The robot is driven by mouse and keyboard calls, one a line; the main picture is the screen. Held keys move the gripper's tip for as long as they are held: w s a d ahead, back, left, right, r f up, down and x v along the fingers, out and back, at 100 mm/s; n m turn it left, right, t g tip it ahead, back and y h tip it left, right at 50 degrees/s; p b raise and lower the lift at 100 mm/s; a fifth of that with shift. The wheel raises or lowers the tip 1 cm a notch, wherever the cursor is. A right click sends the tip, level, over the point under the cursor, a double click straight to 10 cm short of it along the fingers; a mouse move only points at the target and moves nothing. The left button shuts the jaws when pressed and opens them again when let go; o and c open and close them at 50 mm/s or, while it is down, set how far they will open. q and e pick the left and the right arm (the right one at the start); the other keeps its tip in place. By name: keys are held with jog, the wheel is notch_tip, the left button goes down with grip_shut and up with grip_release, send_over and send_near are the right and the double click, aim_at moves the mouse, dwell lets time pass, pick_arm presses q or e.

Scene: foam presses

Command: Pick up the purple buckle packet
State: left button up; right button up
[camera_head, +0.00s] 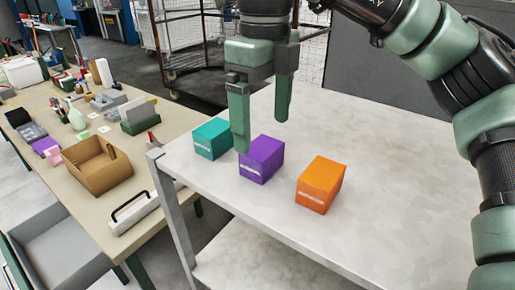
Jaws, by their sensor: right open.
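The purple buckle packet (261,160) is a small purple box with a pale label on its front. It stands on the light grey table (400,190) between a teal box (212,139) and an orange box (320,184). My right gripper (262,135) comes down from the top with its two green fingers spread and nothing between them. The left finger's tip overlaps the packet's upper left edge in the picture. The right finger is above and behind the packet. Whether either touches it I cannot tell. My left gripper is not in view.
A beige workbench (150,190) on the left holds an open cardboard box (95,166) and several small items. A wire cage cart (185,40) stands behind. The grey table is clear right of the orange box.

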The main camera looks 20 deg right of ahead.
aim_at(262, 147)
jog(key=shift+s+f+p, duration=0.3)
jog(key=shift+f+p, duration=0.15)
jog(key=shift+f, duration=0.45)
jog(key=shift+w+f+p, duration=0.25)
jog(key=shift+f+p, duration=0.2)
jog(key=shift+f, duration=0.25)
jog(key=f, duration=0.3)
jog(key=shift+w, duration=0.35)
jog(key=shift+s, duration=0.1)
jog(key=shift+c, duration=1.2)
jog(key=c, duration=1)
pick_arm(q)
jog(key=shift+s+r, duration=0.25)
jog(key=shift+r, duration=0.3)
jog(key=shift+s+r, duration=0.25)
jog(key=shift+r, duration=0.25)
pick_arm(e)
jog(key=c, duration=0.3)
jog(key=shift+r, duration=0.1)
jog(key=shift+c, duration=0.2)
